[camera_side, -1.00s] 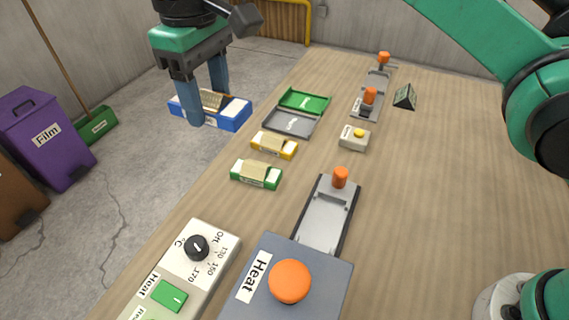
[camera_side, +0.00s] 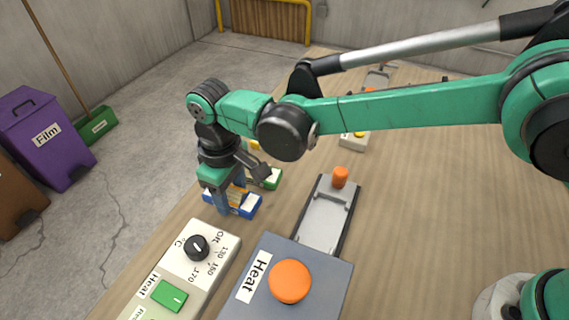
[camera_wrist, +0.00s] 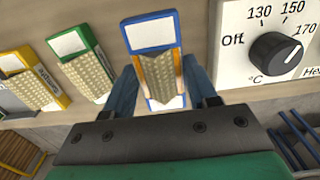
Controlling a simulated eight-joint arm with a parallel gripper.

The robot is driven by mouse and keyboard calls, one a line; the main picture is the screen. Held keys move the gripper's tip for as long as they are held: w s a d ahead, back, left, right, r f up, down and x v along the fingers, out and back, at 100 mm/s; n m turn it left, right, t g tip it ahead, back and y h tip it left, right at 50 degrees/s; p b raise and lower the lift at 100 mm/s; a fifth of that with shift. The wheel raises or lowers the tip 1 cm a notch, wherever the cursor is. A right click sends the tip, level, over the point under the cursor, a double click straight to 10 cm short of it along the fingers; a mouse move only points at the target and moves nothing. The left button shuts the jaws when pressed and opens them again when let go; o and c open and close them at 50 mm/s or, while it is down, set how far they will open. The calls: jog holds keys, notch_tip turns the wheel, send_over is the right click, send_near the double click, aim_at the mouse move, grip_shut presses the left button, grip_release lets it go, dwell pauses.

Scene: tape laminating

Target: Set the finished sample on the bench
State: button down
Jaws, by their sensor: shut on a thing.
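The blue sample (camera_side: 249,207), with white ends and a tan ribbed strip across its middle, is between the fingers of my gripper (camera_side: 232,198). In the wrist view the same blue sample (camera_wrist: 149,34) sits between both blue fingers of my gripper (camera_wrist: 160,86), which are shut on its sides. It is low at the bench's left edge, between the green sample (camera_side: 273,180) and the heat control panel (camera_side: 210,238). I cannot tell whether it touches the bench (camera_side: 420,210). The green sample (camera_wrist: 80,44) and the yellow sample (camera_wrist: 22,62) lie in a row beside it in the wrist view.
The large heat unit (camera_side: 325,275) with an orange button and a grey press (camera_side: 326,217) with an orange knob stand to the right. A yellow-button box (camera_side: 353,142) is farther back. My arm hides much of the back bench. The bench's right side is clear.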

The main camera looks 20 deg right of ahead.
aim_at(230, 190)
jog(key=shift+f, duration=1)
jog(key=shift+f, duration=0.1)
jog(key=shift+c, duration=1.3)
grip_release()
notch_tip(230, 190, up, 12)
jog(key=shift+f, duration=0.1)
jog(key=s+d+r+m+t+y, duration=0.1)
jog(key=d+r+m+t, duration=0.15)
jog(key=d, duration=0.85)
jog(key=s+d+r+m+t, duration=0.2)
jog(key=d+r+m, duration=0.15)
jog(key=d, duration=0.85)
jog(key=s+d+f+m+t+h, duration=0.1)
jog(key=s+d+f+m+t, duration=0.1)
jog(key=s+d+f+m, duration=0.1)
jog(key=s+d+f, duration=0.1)
jog(key=s+d, duration=0.1)
jog(key=d, duration=0.1)
jog(key=shift+d+t, duration=0.35)
jog(key=shift+d, duration=0.05)
